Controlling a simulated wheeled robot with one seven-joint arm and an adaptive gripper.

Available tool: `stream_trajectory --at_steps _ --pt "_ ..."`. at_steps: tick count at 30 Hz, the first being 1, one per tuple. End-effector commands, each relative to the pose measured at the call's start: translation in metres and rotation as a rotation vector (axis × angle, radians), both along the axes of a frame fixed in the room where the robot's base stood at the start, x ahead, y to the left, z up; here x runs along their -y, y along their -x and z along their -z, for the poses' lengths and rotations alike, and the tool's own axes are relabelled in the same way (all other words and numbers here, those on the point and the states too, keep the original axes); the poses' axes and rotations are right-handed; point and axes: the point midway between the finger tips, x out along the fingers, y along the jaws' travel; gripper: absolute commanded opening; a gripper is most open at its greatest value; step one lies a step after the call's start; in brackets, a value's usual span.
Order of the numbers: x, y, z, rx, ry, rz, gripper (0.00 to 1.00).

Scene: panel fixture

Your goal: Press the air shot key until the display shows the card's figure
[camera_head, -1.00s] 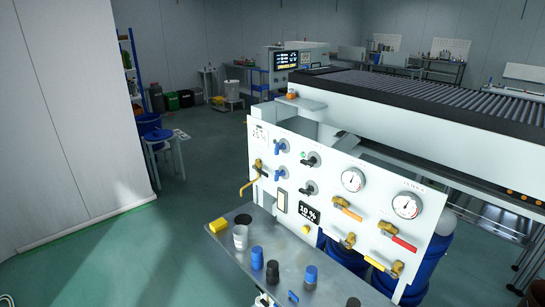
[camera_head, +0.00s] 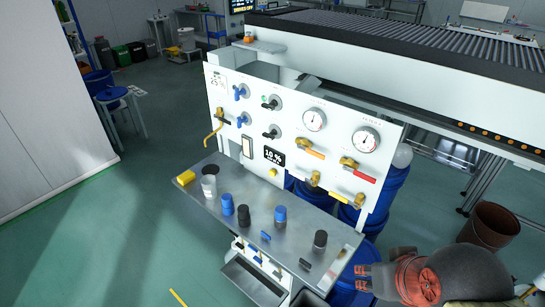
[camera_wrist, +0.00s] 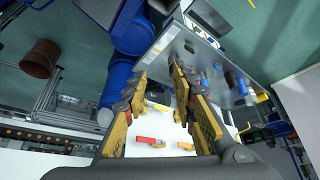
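The white panel (camera_head: 340,115) stands mid-picture in the head view. Its black display (camera_head: 274,157) reads 10 %. A small yellow key (camera_head: 272,173) sits just below the display, and a pale rocker (camera_head: 247,147) is to its left; I can read no label on either. A card (camera_head: 218,82) is at the panel's top left, its figure too small to read surely. My gripper (camera_head: 367,278) is at the lower right, in front of the panel and well apart from it. In the wrist view its yellow fingers (camera_wrist: 158,75) are spread with nothing between them.
Valves with yellow and red handles and two gauges (camera_head: 366,139) are on the panel. A brown bin (camera_head: 490,226) stands at right.

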Motion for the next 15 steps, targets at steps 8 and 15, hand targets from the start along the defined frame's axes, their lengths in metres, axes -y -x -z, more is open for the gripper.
stream_trajectory --at_steps 8,15 --pt "0.0000 0.0000 0.0000 0.000 0.000 0.000 0.20" --pt "0.0000 0.0000 0.0000 0.000 0.000 0.000 0.07"
